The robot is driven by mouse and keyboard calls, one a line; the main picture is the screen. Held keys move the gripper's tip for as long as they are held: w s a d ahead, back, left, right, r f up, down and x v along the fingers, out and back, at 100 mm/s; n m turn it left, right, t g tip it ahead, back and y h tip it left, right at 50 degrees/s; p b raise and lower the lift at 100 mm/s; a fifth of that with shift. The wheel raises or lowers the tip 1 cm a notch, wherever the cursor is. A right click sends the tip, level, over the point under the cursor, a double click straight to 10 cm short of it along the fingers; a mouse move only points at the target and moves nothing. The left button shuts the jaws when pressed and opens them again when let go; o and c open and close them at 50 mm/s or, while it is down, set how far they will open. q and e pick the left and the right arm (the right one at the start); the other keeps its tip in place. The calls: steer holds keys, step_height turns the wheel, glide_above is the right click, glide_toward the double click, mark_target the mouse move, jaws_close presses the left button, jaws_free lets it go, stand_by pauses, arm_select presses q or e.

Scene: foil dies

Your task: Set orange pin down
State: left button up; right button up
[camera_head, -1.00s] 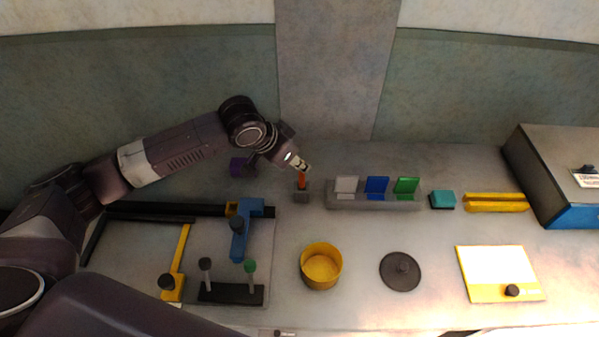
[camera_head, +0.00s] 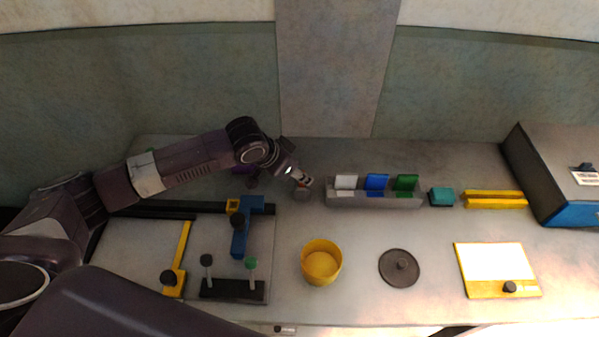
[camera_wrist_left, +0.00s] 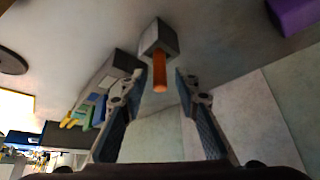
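The orange pin (camera_wrist_left: 159,72) stands in a small grey block (camera_wrist_left: 158,38) in the left wrist view. My left gripper (camera_wrist_left: 158,78) is open, with one finger on each side of the pin and a visible gap to both. In the head view my left gripper (camera_head: 305,183) is right above the grey block (camera_head: 301,195) and hides most of the pin. My right gripper is not in view.
A grey rack (camera_head: 375,200) with white, blue and green plates stands just right of the block. A purple object (camera_head: 243,170) is behind the left wrist. A yellow bowl (camera_head: 321,264) and a dark round lid (camera_head: 399,267) lie nearer the front.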

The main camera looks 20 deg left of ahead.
arm_select(q)
steer(key=b+v, duration=0.1)
steer(key=v, duration=1.1)
steer(key=shift+r+b, duration=0.2)
steer(key=shift+b, duration=0.2)
stand_by(0.8)
